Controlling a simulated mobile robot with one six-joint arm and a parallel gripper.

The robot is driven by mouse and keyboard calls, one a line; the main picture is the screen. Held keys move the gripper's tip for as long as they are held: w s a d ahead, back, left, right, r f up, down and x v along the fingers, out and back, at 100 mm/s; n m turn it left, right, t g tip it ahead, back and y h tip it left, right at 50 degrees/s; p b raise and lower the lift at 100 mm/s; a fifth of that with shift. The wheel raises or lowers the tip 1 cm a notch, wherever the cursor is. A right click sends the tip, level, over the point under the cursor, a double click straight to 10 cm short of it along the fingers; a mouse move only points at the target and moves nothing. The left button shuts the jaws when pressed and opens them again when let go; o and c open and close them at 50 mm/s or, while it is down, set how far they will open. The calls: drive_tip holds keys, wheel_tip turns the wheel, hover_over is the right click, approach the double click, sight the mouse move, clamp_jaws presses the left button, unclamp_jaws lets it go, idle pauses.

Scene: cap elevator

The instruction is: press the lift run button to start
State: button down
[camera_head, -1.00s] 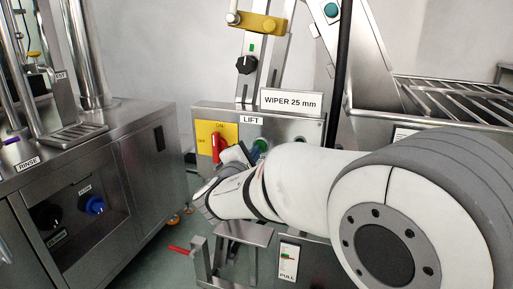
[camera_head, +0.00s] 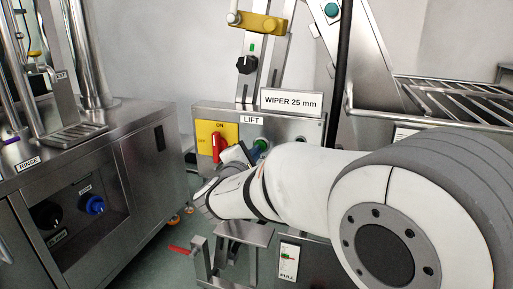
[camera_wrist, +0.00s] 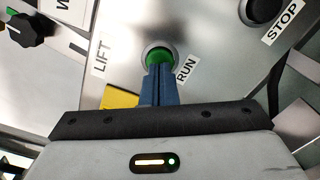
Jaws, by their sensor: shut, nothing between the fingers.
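The green run button (camera_wrist: 159,56) sits in a round metal ring on the lift panel, beside the RUN label (camera_wrist: 186,69) in the wrist view. My gripper (camera_wrist: 158,72) is shut and empty. Its blue fingertips overlap the lower part of the button in the wrist view; whether they touch it or press it in, I cannot tell. In the head view the green button (camera_head: 261,145) shows partly above my arm, with the blue fingers (camera_head: 253,155) close against it. The lift panel (camera_head: 290,126) carries the LIFT label.
A red rotary switch (camera_head: 216,147) on a yellow plate is left of the button. A black STOP button (camera_wrist: 262,10) is on the same panel. A black knob (camera_head: 246,65) sits above on a post. The rinse cabinet (camera_head: 140,160) stands at left.

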drive_tip(key=shift+w+d+b, duration=0.25)
drive_tip(key=shift+w+b, duration=0.45)
idle(0.8)
drive_tip(key=shift+b+v, duration=0.45)
drive_tip(key=shift+v, duration=2.35)
drive_tip(key=shift+d, duration=0.1)
drive_tip(key=s+d+r+m+g+h+p, duration=0.1)
drive_tip(key=s+d+r+m+g+p, duration=0.4)
drive_tip(key=d+p, duration=0.4)
drive_tip(key=s+d+r+m+g+h+p, duration=0.1)
drive_tip(key=s+d+r+m+g+p, duration=0.2)
drive_tip(key=s+d+m+g+p, duration=0.55)
drive_tip(key=s+a+r+m+y+p, duration=0.1)
drive_tip(key=s+r+m+y+p, duration=0.5)
drive_tip(key=s+p, duration=0.5)
wheel_tip(320, 180, up, 4)
drive_tip(key=g+y+p, duration=0.1)
drive_tip(key=y+p, duration=0.1)
drive_tip(key=p, duration=0.5)
drive_tip(key=shift+s+a+f, duration=0.2)
drive_tip(key=shift+s+f, duration=0.05)
